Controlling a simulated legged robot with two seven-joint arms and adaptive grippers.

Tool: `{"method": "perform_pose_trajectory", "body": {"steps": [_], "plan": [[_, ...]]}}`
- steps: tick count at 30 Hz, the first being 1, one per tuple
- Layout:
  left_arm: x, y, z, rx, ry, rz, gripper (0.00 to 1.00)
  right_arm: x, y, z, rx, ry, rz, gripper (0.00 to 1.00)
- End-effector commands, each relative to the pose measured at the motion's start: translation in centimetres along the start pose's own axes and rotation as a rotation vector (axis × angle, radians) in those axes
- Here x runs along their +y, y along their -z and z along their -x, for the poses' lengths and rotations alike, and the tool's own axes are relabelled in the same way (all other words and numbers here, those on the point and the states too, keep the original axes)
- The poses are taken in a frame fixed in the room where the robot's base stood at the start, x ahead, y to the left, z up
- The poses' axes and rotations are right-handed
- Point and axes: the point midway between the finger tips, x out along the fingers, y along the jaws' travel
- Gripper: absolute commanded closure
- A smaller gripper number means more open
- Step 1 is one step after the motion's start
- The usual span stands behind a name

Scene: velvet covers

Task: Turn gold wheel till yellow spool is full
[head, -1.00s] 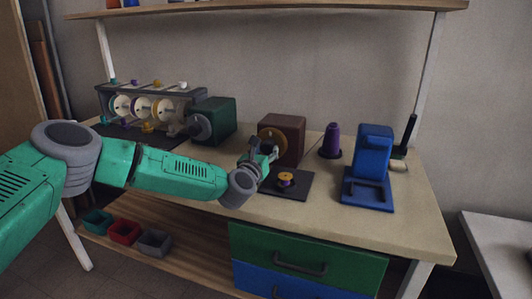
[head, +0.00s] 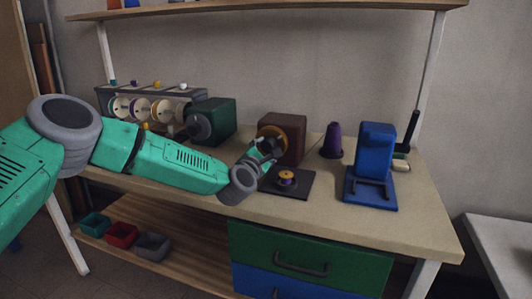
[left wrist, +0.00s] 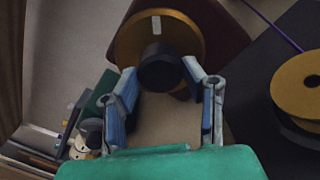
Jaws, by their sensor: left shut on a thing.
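The gold wheel (head: 293,138) is on the front of a brown box (head: 293,119). In the left wrist view the wheel (left wrist: 133,42) has a black knob (left wrist: 158,66) and a pale mark on its face. My left gripper (head: 265,147) is at the wheel, and its blue-padded fingers (left wrist: 162,88) are shut around the knob. The yellow spool (head: 287,175) stands on a dark plate (head: 303,188) just right of the gripper, with some purple thread on it. It shows partly at the right edge of the left wrist view (left wrist: 300,82). My right gripper is not in view.
A purple thread cone (head: 333,140) stands right of the brown box, with a thin purple thread leading from it. A blue stand (head: 375,150) is farther right. A green box (head: 213,118) and a rack of white spools (head: 143,105) stand at left. The table's front right is clear.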

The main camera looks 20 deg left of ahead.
Motion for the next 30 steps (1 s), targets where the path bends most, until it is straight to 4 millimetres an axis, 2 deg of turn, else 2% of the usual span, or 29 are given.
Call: {"method": "perform_pose_trajectory", "body": {"steps": [14,30], "plan": [[-0.3,0.0,0.1,-0.001,0.006,-0.456,0.91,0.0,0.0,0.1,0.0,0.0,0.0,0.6],[-0.6,0.1,0.1,-0.002,0.011,-0.968,0.91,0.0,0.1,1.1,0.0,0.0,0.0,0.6]]}}
